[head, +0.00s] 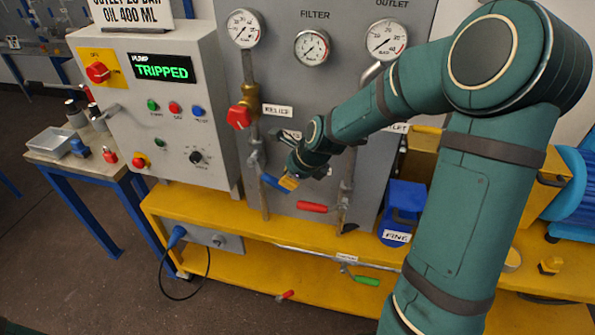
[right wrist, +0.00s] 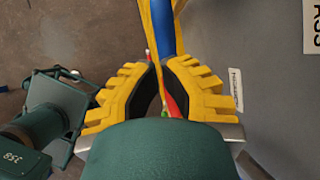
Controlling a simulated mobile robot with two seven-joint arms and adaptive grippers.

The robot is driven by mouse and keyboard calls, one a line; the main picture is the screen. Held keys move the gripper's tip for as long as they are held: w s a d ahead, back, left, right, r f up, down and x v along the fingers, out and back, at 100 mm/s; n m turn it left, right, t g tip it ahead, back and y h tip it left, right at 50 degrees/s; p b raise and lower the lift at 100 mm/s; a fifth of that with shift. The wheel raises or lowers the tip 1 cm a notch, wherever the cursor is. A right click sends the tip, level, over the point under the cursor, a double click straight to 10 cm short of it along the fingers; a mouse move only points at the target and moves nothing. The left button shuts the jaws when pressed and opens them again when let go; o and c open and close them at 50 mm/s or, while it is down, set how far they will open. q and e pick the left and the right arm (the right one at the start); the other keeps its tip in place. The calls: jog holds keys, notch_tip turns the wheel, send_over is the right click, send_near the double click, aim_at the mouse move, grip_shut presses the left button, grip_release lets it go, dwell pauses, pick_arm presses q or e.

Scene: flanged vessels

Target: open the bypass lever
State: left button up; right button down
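A blue-handled lever (head: 272,182) slants down to the right on the grey panel, beneath a label partly hidden by my arm; I cannot read that label in full. My right gripper (head: 289,183), with yellow fingers, is at the lower end of this handle. In the right wrist view the blue handle (right wrist: 166,32) comes down from the top to the fingertips of my right gripper (right wrist: 160,66). The fingertips are close together with a narrow gap; whether they clamp the handle is not clear.
A red lever (head: 312,207) lies just right and below, and a green lever (head: 367,281) is lower. A red relief valve knob (head: 239,117) is above left. The control box (head: 165,110) reads TRIPPED. The yellow skid (head: 230,226) runs below.

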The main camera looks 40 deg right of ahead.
aim_at(280, 186)
jog(key=shift+b+x, duration=0.4)
jog(key=shift+x, duration=1.8)
jog(key=shift+w, duration=0.1)
